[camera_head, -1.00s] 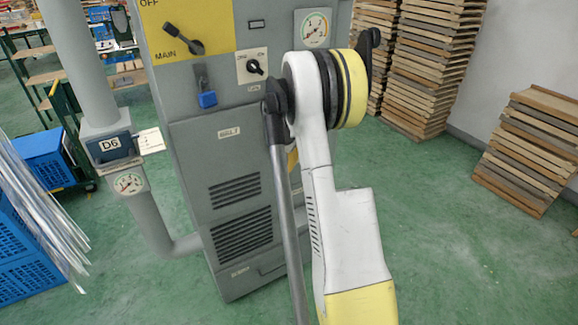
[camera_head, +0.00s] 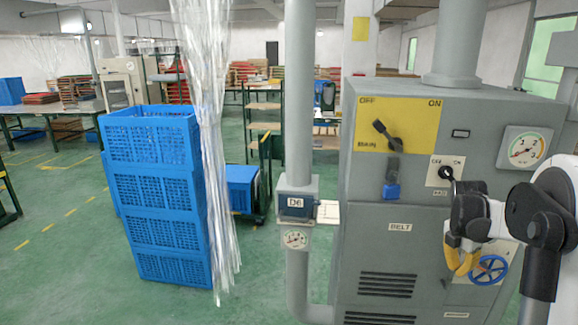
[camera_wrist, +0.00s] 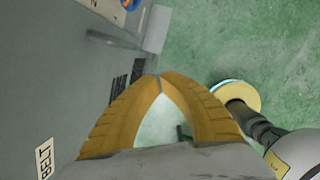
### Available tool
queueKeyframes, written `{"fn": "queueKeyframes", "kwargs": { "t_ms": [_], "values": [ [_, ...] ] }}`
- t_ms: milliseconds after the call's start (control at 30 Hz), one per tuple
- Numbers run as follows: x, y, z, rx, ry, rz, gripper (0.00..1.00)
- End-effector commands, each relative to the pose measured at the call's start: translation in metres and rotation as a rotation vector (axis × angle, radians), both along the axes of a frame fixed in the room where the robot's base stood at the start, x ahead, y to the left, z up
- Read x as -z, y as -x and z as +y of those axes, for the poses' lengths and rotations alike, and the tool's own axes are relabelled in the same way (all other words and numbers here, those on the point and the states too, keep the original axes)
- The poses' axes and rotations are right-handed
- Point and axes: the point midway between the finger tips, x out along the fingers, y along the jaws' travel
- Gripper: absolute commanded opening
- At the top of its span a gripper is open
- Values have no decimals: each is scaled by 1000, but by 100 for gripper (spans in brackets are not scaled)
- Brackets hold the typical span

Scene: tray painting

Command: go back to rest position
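My gripper (camera_head: 462,270) is at the right of the head view, in front of the grey machine (camera_head: 385,255). Its orange fingers point down. In the wrist view my gripper (camera_wrist: 160,84) has its two fingertips together, with nothing between them. A blue handwheel (camera_head: 490,270) shows just right of the fingers. I cannot tell how far the fingers are from the machine.
A grey pipe (camera_head: 298,100) with a D6 box and a gauge stands left of the machine. Stacked blue crates (camera_head: 155,205) and hanging plastic strips (camera_head: 205,130) are further left. Green floor (camera_head: 60,240) is open at the left. Worktables stand behind.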

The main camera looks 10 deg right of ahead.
Motion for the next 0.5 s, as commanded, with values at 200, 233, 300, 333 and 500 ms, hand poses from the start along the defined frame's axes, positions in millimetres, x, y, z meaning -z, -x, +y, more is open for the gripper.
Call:
{"fn": "queueKeyframes", "kwargs": {
  "t_ms": [200, 233, 300, 333, 500],
  "values": [
    [-49, 13, 99, 306, -49, -199, 0],
    [-55, 18, 115, 363, -65, -234, 0],
    [-67, 30, 152, 498, -110, -312, 0],
    [-72, 37, 167, 556, -133, -343, 0],
    [-82, 82, 247, 885, -295, -498, 0]
  ]
}}
